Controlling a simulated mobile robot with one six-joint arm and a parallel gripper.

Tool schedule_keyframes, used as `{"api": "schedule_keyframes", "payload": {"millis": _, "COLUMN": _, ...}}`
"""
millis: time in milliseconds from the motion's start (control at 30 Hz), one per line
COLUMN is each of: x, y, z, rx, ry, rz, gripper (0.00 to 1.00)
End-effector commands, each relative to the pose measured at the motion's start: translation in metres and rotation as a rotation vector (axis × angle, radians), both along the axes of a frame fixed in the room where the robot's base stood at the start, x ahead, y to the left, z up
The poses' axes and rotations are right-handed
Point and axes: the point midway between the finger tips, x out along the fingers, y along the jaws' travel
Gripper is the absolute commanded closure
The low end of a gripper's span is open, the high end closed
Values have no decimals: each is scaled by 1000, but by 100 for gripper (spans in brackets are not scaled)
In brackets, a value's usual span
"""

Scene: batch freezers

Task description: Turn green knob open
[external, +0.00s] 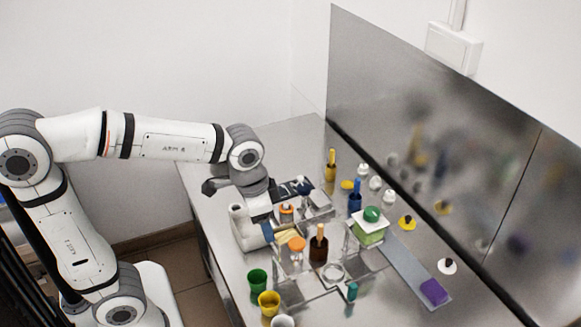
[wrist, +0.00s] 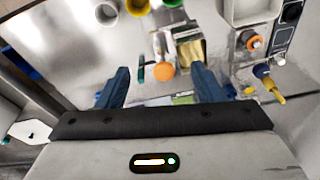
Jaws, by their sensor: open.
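A round green knob (external: 371,214) sits on top of a small green and white block (external: 369,233) on the steel counter, right of the middle in the external view. I cannot pick the green knob out for sure in the wrist view. My gripper (external: 284,212) hangs above the counter to the left of the knob, clearly apart from it. In the wrist view my gripper (wrist: 160,70) has its two blue fingers spread wide with nothing held between them. An orange round lid (wrist: 163,70) shows beyond the gap between the fingers; it also shows in the external view (external: 297,244).
Green (external: 258,280) and yellow (external: 269,302) cups stand near the front edge. A brown bottle (external: 318,247), a blue bottle (external: 355,200) and a yellow bottle (external: 331,170) stand close by. A purple block (external: 434,292) lies at the right. A steel back panel (external: 430,130) bounds the counter.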

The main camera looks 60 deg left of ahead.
Motion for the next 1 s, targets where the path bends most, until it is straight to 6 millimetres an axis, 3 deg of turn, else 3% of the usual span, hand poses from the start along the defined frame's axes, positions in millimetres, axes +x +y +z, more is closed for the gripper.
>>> {"api": "schedule_keyframes", "payload": {"millis": 33, "x": 24, "y": 0, "z": 12, "rx": 6, "ry": 15, "rz": -33, "gripper": 39}}
{"api": "schedule_keyframes", "payload": {"millis": 100, "x": 55, "y": 1, "z": 20, "rx": 14, "ry": 32, "rz": -86, "gripper": 39}}
{"api": "schedule_keyframes", "payload": {"millis": 267, "x": 124, "y": 3, "z": 30, "rx": 31, "ry": 67, "rz": -206, "gripper": 39}}
{"api": "schedule_keyframes", "payload": {"millis": 433, "x": 193, "y": 4, "z": 26, "rx": 43, "ry": 104, "rz": -334, "gripper": 39}}
{"api": "schedule_keyframes", "payload": {"millis": 600, "x": 254, "y": 7, "z": 9, "rx": 50, "ry": 138, "rz": -458, "gripper": 39}}
{"api": "schedule_keyframes", "payload": {"millis": 800, "x": 296, "y": 8, "z": -14, "rx": 53, "ry": 165, "rz": -560, "gripper": 39}}
{"api": "schedule_keyframes", "payload": {"millis": 1000, "x": 307, "y": 9, "z": -26, "rx": 53, "ry": 174, "rz": -593, "gripper": 39}}
